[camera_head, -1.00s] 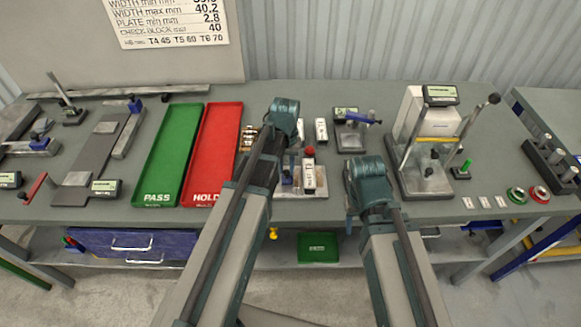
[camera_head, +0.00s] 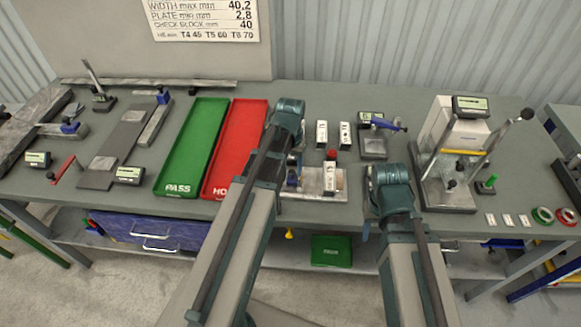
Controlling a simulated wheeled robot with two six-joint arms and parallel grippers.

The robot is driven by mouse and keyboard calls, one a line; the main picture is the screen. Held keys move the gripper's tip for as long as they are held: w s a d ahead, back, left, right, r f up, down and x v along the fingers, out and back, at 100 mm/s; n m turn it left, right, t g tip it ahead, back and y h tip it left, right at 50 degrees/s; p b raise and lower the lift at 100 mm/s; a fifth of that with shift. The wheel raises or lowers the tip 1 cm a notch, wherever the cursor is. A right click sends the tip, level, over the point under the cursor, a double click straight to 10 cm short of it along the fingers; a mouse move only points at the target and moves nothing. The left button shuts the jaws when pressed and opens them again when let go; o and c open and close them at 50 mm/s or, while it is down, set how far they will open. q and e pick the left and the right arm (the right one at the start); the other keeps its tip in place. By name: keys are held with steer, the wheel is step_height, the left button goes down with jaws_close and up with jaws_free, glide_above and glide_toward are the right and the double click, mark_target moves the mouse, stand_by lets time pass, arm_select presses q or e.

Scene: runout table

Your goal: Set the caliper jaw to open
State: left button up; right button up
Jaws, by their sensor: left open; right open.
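Which device is the caliper is not clear. A metal fixture plate (camera_head: 330,181) at the table's front middle carries a blue part, a red knob (camera_head: 331,154) and an upright white block (camera_head: 329,178). Behind it to the right stands a small gauge (camera_head: 373,147) with a blue lever (camera_head: 384,124) and a display. My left gripper (camera_head: 288,112) is over the table between the red tray and the white blocks, its fingers mostly hidden by its wrist. My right gripper (camera_head: 372,190) is at the front edge, right of the fixture plate. Both are open, with nothing seen in them.
A green PASS tray (camera_head: 193,145) and a red HOLD tray (camera_head: 236,145) lie left of my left arm. A large lever stand (camera_head: 450,145) is on the right. White blocks (camera_head: 321,133) stand behind the fixture plate. Rails and gauges fill the table's left.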

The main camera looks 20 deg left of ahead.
mark_target(290, 171)
arm_select(q)
steer(key=shift+r, duration=0.1)
step_height(290, 171, up, 14)
steer(key=p, duration=1.4)
steer(key=shift+f, duration=0.2)
steer(key=s+d+f+m+b, duration=0.2)
steer(key=s+d+f+b, duration=0.4)
steer(key=d, duration=0.2)
steer(key=s+d+f+m+y+b, duration=0.1)
steer(key=s+d+f+m+b, duration=0.1)
steer(key=s+d+f+b, duration=0.4)
steer(key=s+d, duration=0.1)
steer(key=d, duration=0.1)
steer(key=shift+d, duration=0.4)
steer(key=shift+s, duration=0.1)
stand_by(0.6)
